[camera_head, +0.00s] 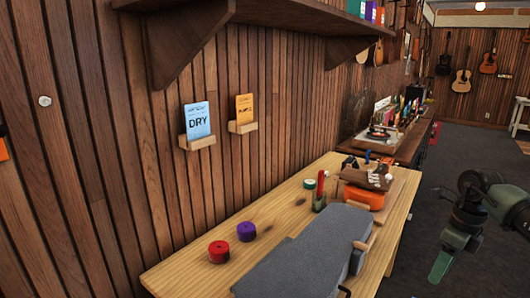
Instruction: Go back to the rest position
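My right gripper (441,265) hangs at the right side of the view, over the dark floor and clear of the workbench (178,270). It points down, its green finger part shows, and nothing is visibly held in it. I cannot tell whether its fingers are apart or together. My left gripper is not in view.
On the bench are a grey padded piece (315,258), a red roll (219,251), a purple roll (247,231), a green roll (309,184) and an orange box (362,197). Wall holders carry a blue DRY card (198,120) and an orange card (244,108). A shelf (270,12) juts out above.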

